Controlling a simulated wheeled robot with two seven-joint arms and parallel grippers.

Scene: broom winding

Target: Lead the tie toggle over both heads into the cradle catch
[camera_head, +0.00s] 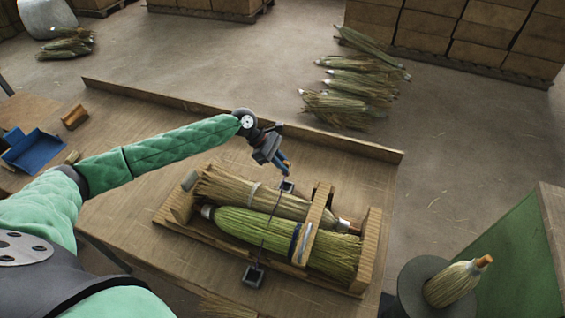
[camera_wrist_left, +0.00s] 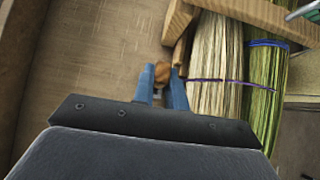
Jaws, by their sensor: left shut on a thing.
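Two broom heads lie side by side in a wooden cradle (camera_head: 368,255): a pale one (camera_head: 235,188) at the back and a green one (camera_head: 240,225) in front. In the left wrist view purple cord crosses the pale head (camera_wrist_left: 206,80). My left gripper (camera_head: 284,166) is just behind the cradle, its blue fingers shut on a small brown toggle (camera_wrist_left: 162,70). Which block is the catch is unclear. My right gripper is out of view.
The worktable (camera_head: 135,205) has a raised back edge (camera_head: 240,118). A blue dustpan (camera_head: 36,150) lies at the left. A broom head (camera_head: 455,283) rests on a round stand at the right.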

